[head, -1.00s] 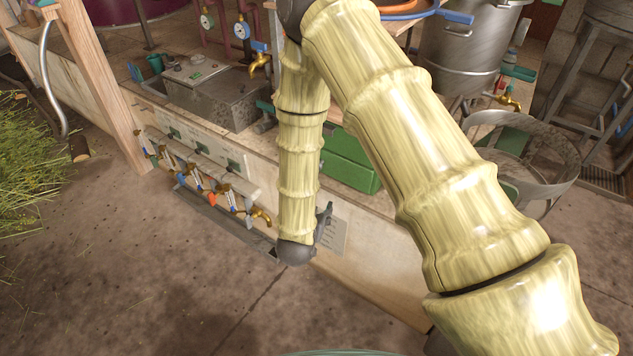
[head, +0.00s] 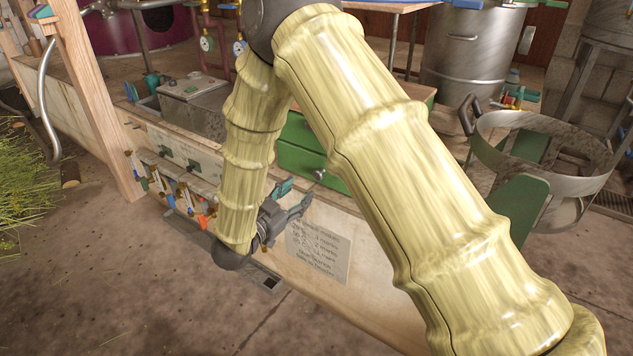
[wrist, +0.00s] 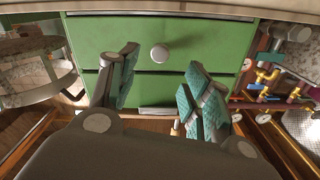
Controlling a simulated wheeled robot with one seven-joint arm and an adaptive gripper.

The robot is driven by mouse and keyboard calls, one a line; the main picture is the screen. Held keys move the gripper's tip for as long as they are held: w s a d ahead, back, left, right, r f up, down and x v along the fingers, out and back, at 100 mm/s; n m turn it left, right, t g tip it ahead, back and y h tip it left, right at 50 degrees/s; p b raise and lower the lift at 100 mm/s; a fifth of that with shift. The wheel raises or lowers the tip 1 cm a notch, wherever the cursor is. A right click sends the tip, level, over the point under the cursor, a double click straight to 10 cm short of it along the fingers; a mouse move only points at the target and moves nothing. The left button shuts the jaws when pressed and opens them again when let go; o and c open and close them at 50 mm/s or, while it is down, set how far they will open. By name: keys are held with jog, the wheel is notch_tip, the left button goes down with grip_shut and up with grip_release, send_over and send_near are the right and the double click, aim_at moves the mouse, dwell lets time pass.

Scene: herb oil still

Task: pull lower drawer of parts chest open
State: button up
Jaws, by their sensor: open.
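The green parts chest (head: 300,131) stands on the bench, partly hidden by my arm in the head view. Its lower drawer (head: 296,160) has a round grey knob (head: 319,174) and looks shut. The wrist view is upside down to the head view, so the lower drawer (wrist: 210,40) is the upper one there. The knob (wrist: 160,53) shows between and beyond my fingertips. My gripper (head: 297,195) is open and empty, with teal finger pads, in front of and a little below the drawer. In the wrist view my gripper (wrist: 162,62) spans the knob's line, apart from it.
A paper notice (head: 318,250) is on the bench front below the chest. Valves with coloured handles (head: 180,190) line the bench front at left. A large metal ring stand (head: 545,150) is at right, and a steel pot (head: 465,60) behind. The floor in front is clear.

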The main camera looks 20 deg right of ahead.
aim_at(316, 177)
jog(key=b+x, duration=0.2)
jog(key=x, duration=0.8)
